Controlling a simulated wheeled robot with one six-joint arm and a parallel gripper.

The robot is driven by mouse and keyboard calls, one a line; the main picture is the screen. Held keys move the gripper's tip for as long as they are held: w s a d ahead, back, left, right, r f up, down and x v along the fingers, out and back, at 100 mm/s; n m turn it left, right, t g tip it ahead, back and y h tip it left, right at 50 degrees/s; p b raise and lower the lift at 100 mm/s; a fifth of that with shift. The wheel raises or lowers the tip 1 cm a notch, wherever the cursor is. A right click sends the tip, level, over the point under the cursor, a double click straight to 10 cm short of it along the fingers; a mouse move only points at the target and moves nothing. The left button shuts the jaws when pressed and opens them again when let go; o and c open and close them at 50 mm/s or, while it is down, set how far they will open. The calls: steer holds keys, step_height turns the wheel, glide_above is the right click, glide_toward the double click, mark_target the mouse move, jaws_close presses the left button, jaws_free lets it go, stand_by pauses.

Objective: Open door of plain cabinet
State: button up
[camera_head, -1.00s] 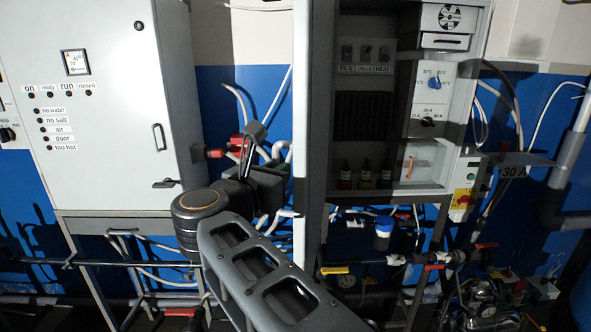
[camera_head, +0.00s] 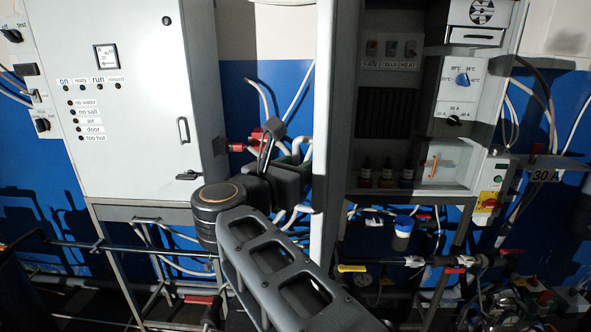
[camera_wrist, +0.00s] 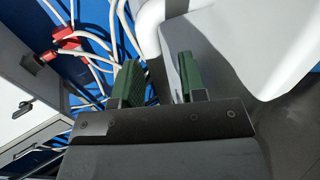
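A grey cabinet (camera_head: 350,60) at the right in the head view stands open at the front, its inside showing. Its pale door (camera_head: 325,130) stands swung outward and is seen nearly edge-on. My gripper (camera_head: 268,143) is just left of this door, in front of the blue wall. Whether it touches the door cannot be told. In the wrist view, its two green finger pads (camera_wrist: 158,80) are apart, so my gripper is open. A pale panel (camera_wrist: 210,50) lies beyond and beside the right pad. I see no firm hold on anything.
A white cabinet (camera_head: 130,50) with labelled lamps stands shut at the left, with a handle (camera_head: 184,130) and a latch (camera_head: 188,175). Red fittings and white hoses (camera_wrist: 75,38) lie behind my gripper. Pipes and red-handled valves run below the open cabinet.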

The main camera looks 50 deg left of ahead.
steer(key=b+v, duration=0.5)
steer(key=v, duration=0.8)
steer(key=shift+s, duration=0.4)
